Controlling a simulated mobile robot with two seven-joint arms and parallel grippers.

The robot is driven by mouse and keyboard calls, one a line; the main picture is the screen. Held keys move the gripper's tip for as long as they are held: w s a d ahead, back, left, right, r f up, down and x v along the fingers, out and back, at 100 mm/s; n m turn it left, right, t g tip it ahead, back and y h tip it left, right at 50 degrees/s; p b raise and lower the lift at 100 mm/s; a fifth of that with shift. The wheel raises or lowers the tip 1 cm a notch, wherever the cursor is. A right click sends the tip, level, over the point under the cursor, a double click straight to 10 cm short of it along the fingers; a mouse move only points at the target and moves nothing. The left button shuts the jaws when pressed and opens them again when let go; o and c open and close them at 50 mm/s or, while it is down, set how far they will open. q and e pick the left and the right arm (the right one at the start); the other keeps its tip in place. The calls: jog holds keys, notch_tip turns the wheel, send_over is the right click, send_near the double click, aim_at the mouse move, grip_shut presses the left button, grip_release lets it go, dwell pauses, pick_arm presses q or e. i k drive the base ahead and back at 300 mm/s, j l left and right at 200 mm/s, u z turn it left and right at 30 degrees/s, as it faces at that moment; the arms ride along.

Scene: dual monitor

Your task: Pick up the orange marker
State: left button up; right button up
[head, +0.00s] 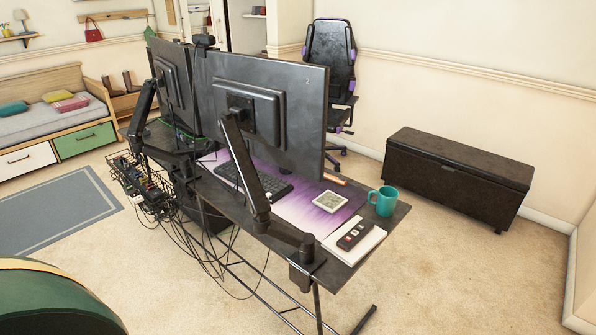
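A small orange marker (335,180) lies on the far side of the desk (397,214), just past the lower right corner of the near monitor (265,105). It is left of the teal mug (383,202) and beyond the small square device (330,201). The marker is small in view and may be partly hidden by the monitor's edge. Neither of my grippers shows in the head view.
Two monitors on arms face away from me, with a keyboard (251,180) behind them. A dark remote (356,235) lies on a white book at the desk's near right corner. Cables hang below.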

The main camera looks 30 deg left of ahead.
aim_at(337, 180)
jog(key=i+j+u, duration=0.55)
jog(key=l+u, duration=0.1)
jog(key=u, duration=0.35)
jog(key=l+u, duration=0.1)
jog(key=u, duration=0.35)
jog(key=l+u, duration=0.1)
jog(key=u, duration=0.35)
jog(key=l+u, duration=0.4)
jog(key=k+l+u, duration=0.2)
jog(key=l+u, duration=0.15)
jog(key=l, duration=0.15)
jog(key=k+l+u, duration=0.1)
jog(key=l, duration=0.25)
jog(key=k+l+u, duration=0.2)
jog(key=k+l, duration=0.15)
jog(key=l, duration=0.25)
